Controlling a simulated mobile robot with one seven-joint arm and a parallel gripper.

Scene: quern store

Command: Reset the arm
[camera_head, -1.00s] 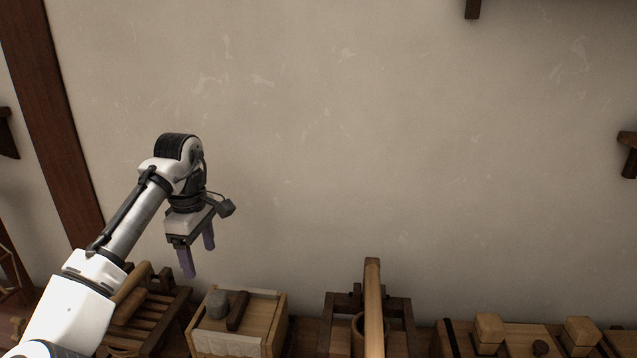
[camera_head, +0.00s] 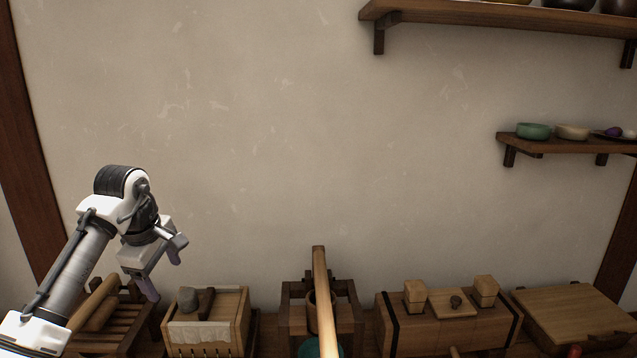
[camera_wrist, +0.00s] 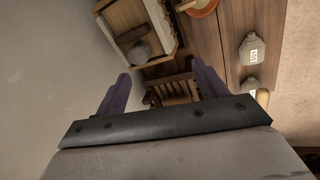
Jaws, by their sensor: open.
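My gripper (camera_head: 160,274) is at the left in the head view, at the end of my white and grey arm. Its two purple fingers point down and stand apart, with nothing between them. It hangs above the bench, over the gap between a slatted wooden rack and a wooden box. In the wrist view my gripper (camera_wrist: 160,90) shows its fingers spread on either side, with the slatted rack behind them.
The slatted rack (camera_head: 98,340), a wooden box (camera_head: 237,317) with a grey stone (camera_head: 187,299), and a frame with a tall post (camera_head: 321,290) line the bench. Shelves (camera_head: 565,147) with bowls are at the upper right. The wall in the middle is bare.

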